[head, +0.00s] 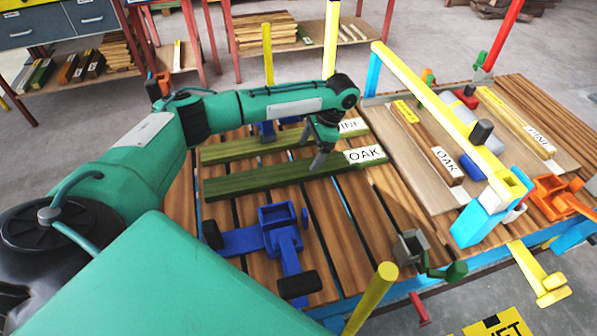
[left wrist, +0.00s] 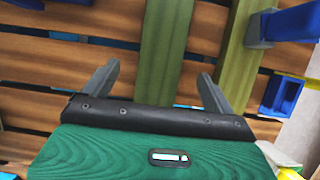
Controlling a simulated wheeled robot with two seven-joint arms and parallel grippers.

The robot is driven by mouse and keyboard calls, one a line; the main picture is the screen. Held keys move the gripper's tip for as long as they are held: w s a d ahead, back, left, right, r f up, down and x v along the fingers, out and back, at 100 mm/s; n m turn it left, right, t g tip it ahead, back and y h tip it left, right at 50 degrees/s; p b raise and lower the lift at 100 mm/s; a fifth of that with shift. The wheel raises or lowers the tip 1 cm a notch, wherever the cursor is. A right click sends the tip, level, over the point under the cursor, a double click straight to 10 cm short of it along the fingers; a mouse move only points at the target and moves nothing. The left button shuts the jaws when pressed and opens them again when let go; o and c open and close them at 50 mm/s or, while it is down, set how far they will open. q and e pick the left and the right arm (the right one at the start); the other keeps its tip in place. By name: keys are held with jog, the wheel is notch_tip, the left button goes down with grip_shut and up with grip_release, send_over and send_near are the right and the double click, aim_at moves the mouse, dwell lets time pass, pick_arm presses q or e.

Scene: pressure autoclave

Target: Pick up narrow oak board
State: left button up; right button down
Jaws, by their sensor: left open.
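A long dark green board labelled OAK (head: 262,182) lies on the slatted table, its label at the right end. A lighter green board labelled PINE (head: 228,151) lies behind it, roughly parallel. My left gripper (head: 321,160) is open, pointing down by the right part of the OAK board. In the left wrist view a green board (left wrist: 166,45), apparently the OAK one, runs between the spread fingers (left wrist: 160,72); contact cannot be told. A lighter board (left wrist: 245,55) passes beyond the right finger. A brown board labelled OAK (head: 425,140) lies on a panel at right.
A blue clamp (head: 283,240) stands in front of the green OAK board, another (head: 267,131) by the PINE board. A yellow bar (head: 425,95) on blue posts crosses above the right panel (head: 400,165). A yellow post (head: 373,297) rises at the front edge.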

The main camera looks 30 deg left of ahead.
aim_at(299, 168)
pick_arm(q)
jog(key=x, duration=0.6)
jog(key=shift+s+a+f, duration=0.15)
jog(key=shift+a+f, duration=0.15)
jog(key=shift+a, duration=0.05)
jog(key=c, duration=1.6)
jog(key=shift+r, duration=0.1)
